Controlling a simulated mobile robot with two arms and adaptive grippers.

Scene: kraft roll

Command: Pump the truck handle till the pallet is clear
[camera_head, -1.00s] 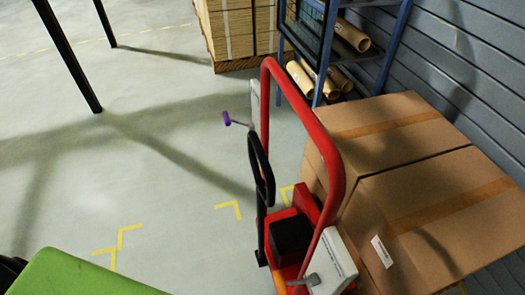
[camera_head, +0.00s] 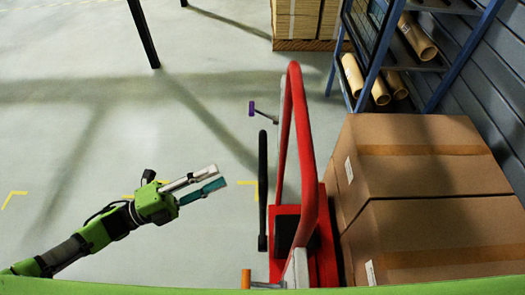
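A red pallet truck (camera_head: 308,150) stands right of centre, with a tall red frame and red base. A black handle (camera_head: 262,190) stands upright on the frame's left side, seen nearly edge-on. Large cardboard boxes (camera_head: 405,185) sit just right of the truck; the pallet and what lies under the boxes are hidden. My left gripper (camera_head: 219,176) comes in from the lower left, its two fingers apart and empty. It points right, a short way left of the black handle and not touching it. My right gripper is not in view.
A small lever with a purple grip (camera_head: 252,108) sticks out left of the frame; an orange grip (camera_head: 246,279) shows at the bottom. A blue rack (camera_head: 372,70) with cardboard tubes (camera_head: 380,92) stands behind. The floor at left is clear, with yellow corner marks (camera_head: 12,195).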

